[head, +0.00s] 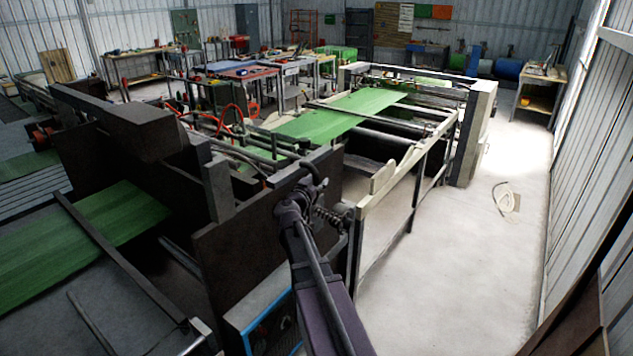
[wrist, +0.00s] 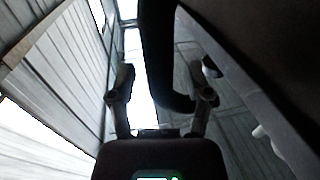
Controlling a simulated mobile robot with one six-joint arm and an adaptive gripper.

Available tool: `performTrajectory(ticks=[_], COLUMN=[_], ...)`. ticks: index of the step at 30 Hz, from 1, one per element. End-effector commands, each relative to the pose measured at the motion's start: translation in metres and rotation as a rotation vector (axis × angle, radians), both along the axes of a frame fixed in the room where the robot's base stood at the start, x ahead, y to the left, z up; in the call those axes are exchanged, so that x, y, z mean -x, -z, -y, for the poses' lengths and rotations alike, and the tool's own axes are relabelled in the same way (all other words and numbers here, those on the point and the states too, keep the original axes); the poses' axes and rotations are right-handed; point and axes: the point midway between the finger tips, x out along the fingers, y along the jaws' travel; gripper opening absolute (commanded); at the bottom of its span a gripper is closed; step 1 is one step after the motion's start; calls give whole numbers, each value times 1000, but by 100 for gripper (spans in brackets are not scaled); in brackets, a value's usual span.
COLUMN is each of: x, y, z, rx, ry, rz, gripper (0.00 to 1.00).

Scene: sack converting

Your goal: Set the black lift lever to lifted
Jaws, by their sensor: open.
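In the wrist view a thick black curved bar (wrist: 158,50), which looks like the lift lever, comes down from the top edge and bends to the right. My gripper (wrist: 162,78) has its two fingers spread apart, one on each side of this bar in the picture. I cannot tell how deep the bar sits between them, and no contact shows. In the head view my arm reaches up to the end of the dark machine side frame (head: 245,235). My fingers and the lever cannot be made out clearly there, so the lever's setting cannot be told.
Green sheet (head: 330,120) runs through the machine behind my arm. A pale rail (head: 400,195) extends to the right of my wrist. A control box with blue edging (head: 262,318) is below.

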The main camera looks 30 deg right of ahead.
Motion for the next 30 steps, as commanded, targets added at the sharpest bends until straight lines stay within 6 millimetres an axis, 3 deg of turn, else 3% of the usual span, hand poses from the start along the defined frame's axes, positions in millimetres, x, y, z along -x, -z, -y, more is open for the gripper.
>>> performTrajectory(ticks=[8,11,15,30], x=[0,0,0,-6], y=[0,0,0,-1], z=[0,0,0,-2], rx=[0,0,0,-19], ry=[0,0,0,-10], rz=[0,0,0,-8], gripper=[65,41,0,0])
